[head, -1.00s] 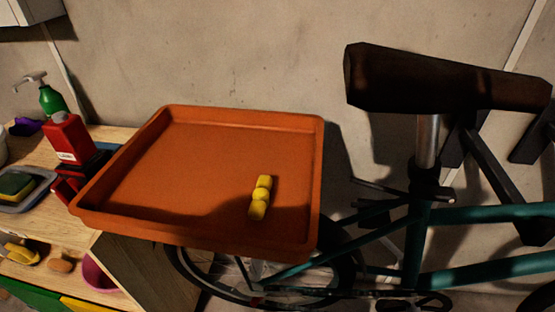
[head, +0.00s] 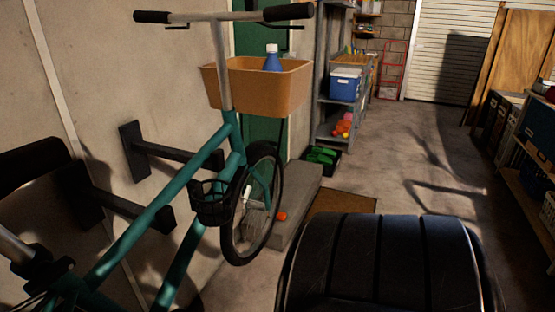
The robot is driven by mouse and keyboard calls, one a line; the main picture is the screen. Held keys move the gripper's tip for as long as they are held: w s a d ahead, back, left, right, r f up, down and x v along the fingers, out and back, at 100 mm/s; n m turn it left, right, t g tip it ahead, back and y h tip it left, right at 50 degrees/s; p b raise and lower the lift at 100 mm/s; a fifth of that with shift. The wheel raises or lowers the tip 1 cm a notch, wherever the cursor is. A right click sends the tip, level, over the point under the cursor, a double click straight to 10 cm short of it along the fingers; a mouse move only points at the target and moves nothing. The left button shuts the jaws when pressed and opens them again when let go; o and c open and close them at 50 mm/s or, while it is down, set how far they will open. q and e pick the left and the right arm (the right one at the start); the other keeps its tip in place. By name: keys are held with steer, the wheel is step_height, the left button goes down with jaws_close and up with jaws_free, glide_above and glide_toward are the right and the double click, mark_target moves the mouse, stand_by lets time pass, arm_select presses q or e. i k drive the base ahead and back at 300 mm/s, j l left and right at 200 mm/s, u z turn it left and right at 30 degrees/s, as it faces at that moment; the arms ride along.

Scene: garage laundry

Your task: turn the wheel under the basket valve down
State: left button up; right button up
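A teal bicycle (head: 150,215) hangs along the wall on dark brackets. Its front wheel (head: 277,172) is below the tan basket (head: 285,88) on the handlebar, which holds a blue bottle (head: 273,62). The wheel has a black tyre and thin spokes. A small pale piece (head: 246,194) shows near its left side; I cannot tell whether it is the valve. Neither of my grippers is in view.
A grey step (head: 297,205) is beside the wheel, with an orange ball (head: 281,216) near it. A brown mat (head: 340,200) lies on the floor. A large dark ribbed shape fills the bottom centre. Shelves (head: 345,118) stand behind; open floor (head: 420,170) is at right.

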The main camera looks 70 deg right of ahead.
mark_target(230, 253)
steer(key=k+z, duration=0.2)
steer(key=z, duration=0.15)
steer(key=k+l+z, duration=0.15)
steer(key=z, duration=0.25)
